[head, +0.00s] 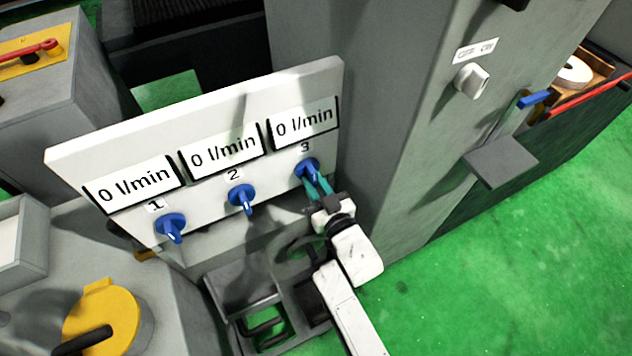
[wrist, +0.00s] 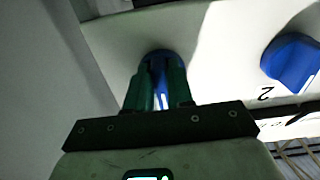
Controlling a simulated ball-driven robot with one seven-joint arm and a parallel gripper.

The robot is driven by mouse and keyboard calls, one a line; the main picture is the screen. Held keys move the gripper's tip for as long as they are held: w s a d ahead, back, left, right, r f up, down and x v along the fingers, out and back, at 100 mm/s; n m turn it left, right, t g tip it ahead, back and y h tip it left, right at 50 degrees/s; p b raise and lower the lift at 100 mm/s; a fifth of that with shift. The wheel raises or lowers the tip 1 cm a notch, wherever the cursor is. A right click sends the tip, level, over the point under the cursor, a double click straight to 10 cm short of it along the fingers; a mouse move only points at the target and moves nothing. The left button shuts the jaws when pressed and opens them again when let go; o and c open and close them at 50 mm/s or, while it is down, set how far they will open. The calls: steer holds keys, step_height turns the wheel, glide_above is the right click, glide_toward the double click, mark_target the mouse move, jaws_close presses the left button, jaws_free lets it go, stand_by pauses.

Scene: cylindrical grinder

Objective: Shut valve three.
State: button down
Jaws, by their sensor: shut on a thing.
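Valve three (head: 306,167) is a blue knob below the number 3 at the right end of a white panel (head: 75,162). My gripper (head: 317,184) is at this knob with its green fingers shut on it. In the wrist view the knob (wrist: 161,62) shows between the fingers of my gripper (wrist: 158,90), which hide its sides. The display (head: 303,117) above valve three reads 0 l/min. Valve one (head: 171,226) and valve two (head: 241,197) are like blue knobs to the left, and their displays also read 0 l/min. Valve two also shows in the wrist view (wrist: 290,62).
A grey cabinet with an OFF/ON switch (head: 471,80) and a small grey shelf (head: 500,161) stands right of the panel. A yellow round cap (head: 103,318) is at the lower left. Green floor (head: 480,275) is clear at the lower right.

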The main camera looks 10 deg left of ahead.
steer(key=shift+f+m, duration=0.2)
steer(key=shift+m, duration=0.1)
steer(key=c, duration=1.1)
jaws_free()
steer(key=shift+r, duration=0.15)
steer(key=p+v, duration=0.3)
steer(key=v, duration=0.8)
steer(key=shift+w, duration=0.1)
